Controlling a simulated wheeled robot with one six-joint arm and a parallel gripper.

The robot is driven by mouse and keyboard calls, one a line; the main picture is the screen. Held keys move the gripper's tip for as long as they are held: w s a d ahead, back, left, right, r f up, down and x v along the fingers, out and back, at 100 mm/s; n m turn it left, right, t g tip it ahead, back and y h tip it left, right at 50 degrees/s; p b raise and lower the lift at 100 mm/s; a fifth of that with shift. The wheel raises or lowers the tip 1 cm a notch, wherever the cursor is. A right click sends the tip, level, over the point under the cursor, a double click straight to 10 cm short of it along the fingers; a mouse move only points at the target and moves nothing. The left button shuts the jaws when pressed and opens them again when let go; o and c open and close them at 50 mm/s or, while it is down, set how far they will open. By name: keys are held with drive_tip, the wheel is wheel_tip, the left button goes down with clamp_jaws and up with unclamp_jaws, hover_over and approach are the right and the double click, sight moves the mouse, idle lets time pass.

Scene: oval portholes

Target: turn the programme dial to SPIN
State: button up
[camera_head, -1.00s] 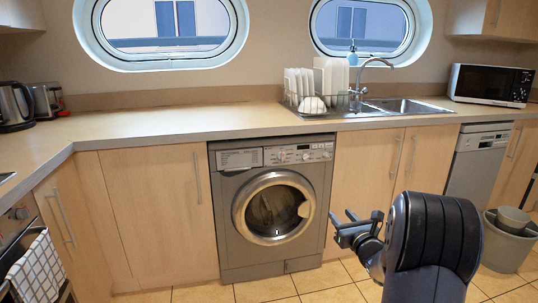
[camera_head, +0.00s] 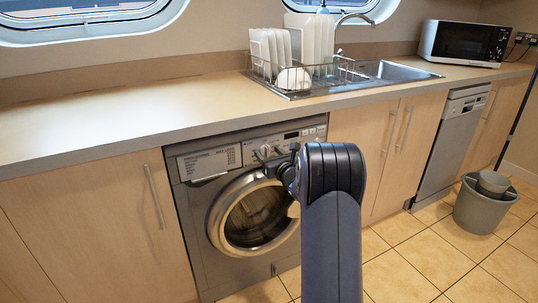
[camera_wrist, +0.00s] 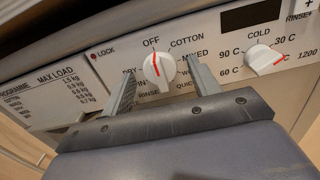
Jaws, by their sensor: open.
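The programme dial (camera_wrist: 158,68) is a white round knob with a red pointer line on the washing machine panel (camera_wrist: 95,75). Its red line points up at OFF. COTTON and MIXED are printed to its right, QUICK and RINSE below. Letters ending in "IN" show at lower left, partly hidden by my left finger; I cannot read SPIN in full. My gripper (camera_wrist: 160,65) is open, with one finger on each side of the dial; I cannot tell whether they touch it. In the head view my gripper (camera_head: 273,160) is at the washing machine (camera_head: 200,235) front.
A second white dial (camera_wrist: 264,59) with temperature marks sits to the right, beside a dark display (camera_wrist: 250,16). The worktop (camera_head: 130,110) edge overhangs the panel. The round door (camera_head: 250,215) is below. A grey bucket (camera_head: 485,210) stands on the floor at right.

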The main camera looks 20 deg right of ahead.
drive_tip(key=shift+w, duration=0.1)
drive_tip(key=shift+c, duration=0.2)
drive_tip(key=c, duration=0.9)
drive_tip(key=shift+c, duration=0.2)
drive_tip(key=shift+f+m+b, duration=0.1)
drive_tip(key=shift+m+b, duration=0.2)
